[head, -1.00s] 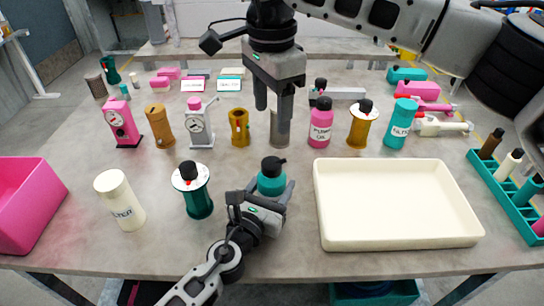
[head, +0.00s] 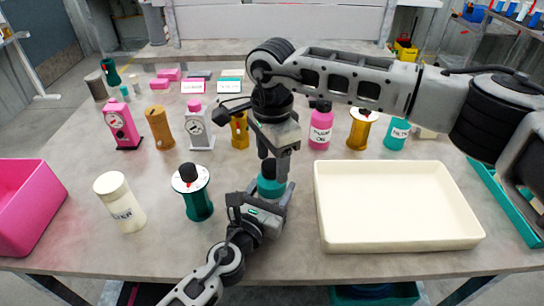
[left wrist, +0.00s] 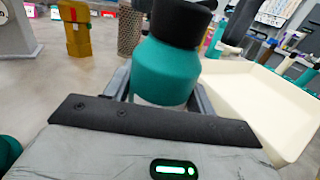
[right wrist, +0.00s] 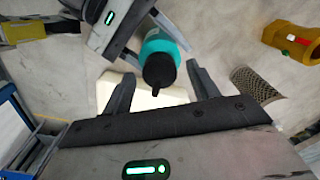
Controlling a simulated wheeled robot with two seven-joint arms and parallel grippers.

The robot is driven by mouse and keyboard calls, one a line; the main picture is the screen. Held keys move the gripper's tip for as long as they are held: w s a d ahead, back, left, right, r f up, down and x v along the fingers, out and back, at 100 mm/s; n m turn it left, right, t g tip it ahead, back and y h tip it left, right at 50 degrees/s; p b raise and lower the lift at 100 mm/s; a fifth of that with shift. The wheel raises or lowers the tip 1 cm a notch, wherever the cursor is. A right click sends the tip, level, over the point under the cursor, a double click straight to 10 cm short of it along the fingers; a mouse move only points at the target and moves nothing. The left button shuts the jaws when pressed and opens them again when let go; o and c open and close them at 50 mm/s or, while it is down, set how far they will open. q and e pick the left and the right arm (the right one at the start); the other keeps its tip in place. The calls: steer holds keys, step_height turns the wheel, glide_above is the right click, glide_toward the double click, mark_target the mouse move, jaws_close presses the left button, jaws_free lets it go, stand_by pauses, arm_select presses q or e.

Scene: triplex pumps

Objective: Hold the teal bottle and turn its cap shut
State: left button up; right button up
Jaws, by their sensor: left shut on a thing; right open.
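The teal bottle (head: 271,186) with a black cap (head: 269,168) stands upright on the table near the front middle. It fills the middle of the left wrist view (left wrist: 166,70), its cap (left wrist: 180,22) partly cut off at the top. My left gripper (head: 270,196) is shut on the bottle's body from the front. My right gripper (head: 274,168) points down over the bottle, its open fingers around or just above the cap. In the right wrist view, the bottle (right wrist: 160,50) and cap (right wrist: 159,70) show between the open fingers (right wrist: 158,85). Contact with the cap cannot be told.
A cream tray (head: 400,243) lies right of the bottle. A dark green spool-like item (head: 198,206) and a cream filter cylinder (head: 121,203) stand to the left, near a pink bin (head: 28,205). Behind stand gold pieces (head: 240,130) and a pink oil bottle (head: 320,126).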

steer(key=c, duration=1)
steer(key=shift+m, duration=0.3)
steer(key=m, duration=0.3)
steer(key=shift+m, duration=0.3)
steer(key=m, duration=0.4)
steer(key=shift+m, duration=0.3)
steer(key=m, duration=0.4)
steer(key=shift+m, duration=2.5)
steer(key=o, duration=1)
